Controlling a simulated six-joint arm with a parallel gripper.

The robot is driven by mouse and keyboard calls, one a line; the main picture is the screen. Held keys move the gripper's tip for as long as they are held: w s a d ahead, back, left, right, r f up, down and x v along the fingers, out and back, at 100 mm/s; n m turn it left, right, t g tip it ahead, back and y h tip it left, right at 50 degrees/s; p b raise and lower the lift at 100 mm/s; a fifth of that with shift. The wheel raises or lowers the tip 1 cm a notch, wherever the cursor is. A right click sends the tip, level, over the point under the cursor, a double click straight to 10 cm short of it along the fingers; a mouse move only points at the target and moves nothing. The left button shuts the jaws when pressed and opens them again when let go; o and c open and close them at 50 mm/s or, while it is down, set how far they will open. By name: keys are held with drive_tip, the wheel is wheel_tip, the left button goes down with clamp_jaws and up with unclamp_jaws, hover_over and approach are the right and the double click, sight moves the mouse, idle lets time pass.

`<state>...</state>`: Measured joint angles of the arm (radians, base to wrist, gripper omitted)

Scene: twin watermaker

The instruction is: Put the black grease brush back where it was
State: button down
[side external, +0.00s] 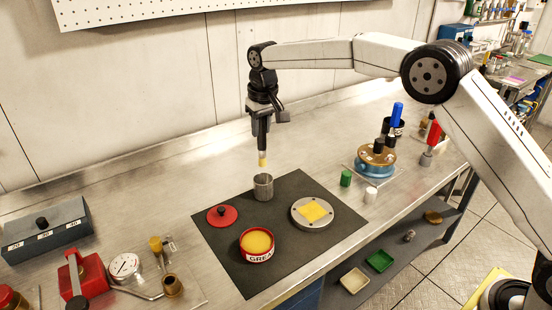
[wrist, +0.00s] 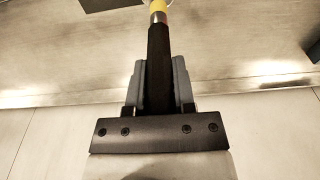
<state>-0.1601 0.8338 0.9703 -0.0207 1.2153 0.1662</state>
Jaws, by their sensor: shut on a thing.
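My gripper (side external: 262,118) points down above the dark mat and is shut on the black grease brush (side external: 263,140). The brush hangs about upright, with a yellow tip at its lower end. The tip is just above the mesh metal cup (side external: 263,188), apart from it or near its rim; the exact gap is hard to tell. In the wrist view the black handle (wrist: 159,50) lies between the two grey fingers (wrist: 159,75), with a metal band and yellow bristles at the top edge. The cup's inside is hidden.
On the mat (side external: 225,250) are an open red grease tin (side external: 257,258), a red lid (side external: 222,216) and a metal flange (side external: 315,224) with a yellow square. Green (side external: 346,178) and white (side external: 370,195) cylinders stand right. A pressure gauge (side external: 125,266) is at left.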

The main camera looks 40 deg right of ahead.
sight(262, 157)
drive_tip(key=shift+f, duration=0.15)
drive_tip(key=shift+f, duration=4.9)
drive_tip(key=shift+f, duration=0.1)
drive_tip(key=shift+c, duration=2.2)
unclamp_jaws()
drive_tip(key=r, duration=0.4)
drive_tip(key=s+r, duration=0.1)
drive_tip(key=r, duration=0.7)
drive_tip(key=shift+s+r, duration=0.1)
drive_tip(key=shift+s, duration=0.15)
